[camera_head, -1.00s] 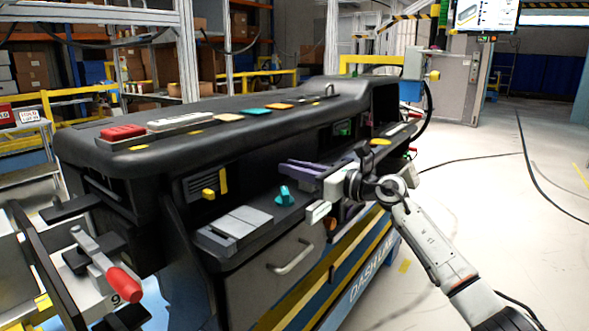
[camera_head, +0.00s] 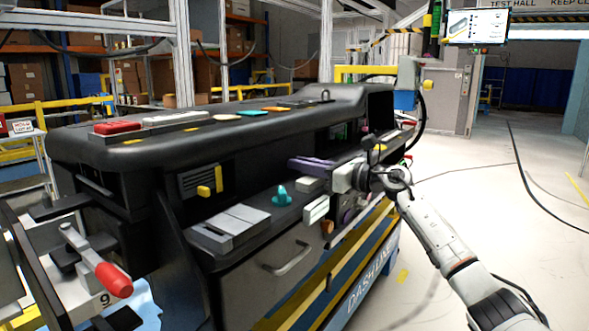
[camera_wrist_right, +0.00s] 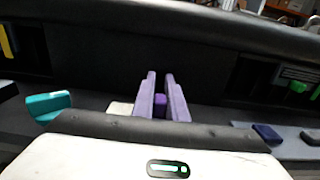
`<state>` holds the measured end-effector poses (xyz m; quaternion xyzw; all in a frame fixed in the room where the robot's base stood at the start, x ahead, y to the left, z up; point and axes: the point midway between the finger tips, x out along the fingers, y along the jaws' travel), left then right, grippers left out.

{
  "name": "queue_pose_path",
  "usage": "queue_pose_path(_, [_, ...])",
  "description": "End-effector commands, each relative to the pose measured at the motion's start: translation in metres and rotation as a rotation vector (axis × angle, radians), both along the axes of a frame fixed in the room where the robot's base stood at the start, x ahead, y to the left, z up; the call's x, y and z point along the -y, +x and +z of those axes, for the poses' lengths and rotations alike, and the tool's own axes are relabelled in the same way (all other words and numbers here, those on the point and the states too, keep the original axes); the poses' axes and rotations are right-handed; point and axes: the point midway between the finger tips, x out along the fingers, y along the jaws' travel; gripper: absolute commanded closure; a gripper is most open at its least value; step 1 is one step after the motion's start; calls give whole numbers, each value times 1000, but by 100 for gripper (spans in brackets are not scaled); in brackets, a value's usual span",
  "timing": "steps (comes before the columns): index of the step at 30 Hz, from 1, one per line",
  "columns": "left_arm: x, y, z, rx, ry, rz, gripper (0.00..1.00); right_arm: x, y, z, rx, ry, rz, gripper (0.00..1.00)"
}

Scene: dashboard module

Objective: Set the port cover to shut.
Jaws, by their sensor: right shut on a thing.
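My right gripper (camera_wrist_right: 160,88) has two lavender fingers, closed around a small darker purple block (camera_wrist_right: 160,104) on the dashboard's lower shelf. In the head view my right gripper (camera_head: 312,166) reaches in from the right, fingers pointing at the recess under the dashboard top. The block is hidden there. I cannot tell for sure whether this block is part of the port cover, or how far the cover is open. My left gripper is not in view.
A teal knob (camera_head: 281,195) stands left of the gripper, with a grey panel (camera_head: 235,225) beyond it. A yellow switch (camera_head: 210,187) sits on the front. A red-handled lever (camera_head: 105,272) is at lower left. The floor at right is mostly clear.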

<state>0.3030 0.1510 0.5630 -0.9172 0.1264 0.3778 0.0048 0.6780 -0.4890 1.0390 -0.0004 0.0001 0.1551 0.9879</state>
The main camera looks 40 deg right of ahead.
Motion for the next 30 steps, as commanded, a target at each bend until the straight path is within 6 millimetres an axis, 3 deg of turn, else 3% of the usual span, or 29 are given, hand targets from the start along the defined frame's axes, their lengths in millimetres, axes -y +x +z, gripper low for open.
queue_pose_path(1, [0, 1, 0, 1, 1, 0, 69, 1, 0, 0, -1, 0, -3, 100])
queue_pose_path(2, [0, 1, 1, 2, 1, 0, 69, 1, 0, 0, -1, 0, -3, 83])
queue_pose_path(5, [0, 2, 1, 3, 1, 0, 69, 0, 1, 0, -1, 0, -1, 69])
queue_pose_path(17, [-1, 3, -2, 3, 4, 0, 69, 2, -6, -2, -1, -3, -1, 69])
queue_pose_path(30, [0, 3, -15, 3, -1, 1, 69, 23, -71, -4, -5, -4, -1, 69])
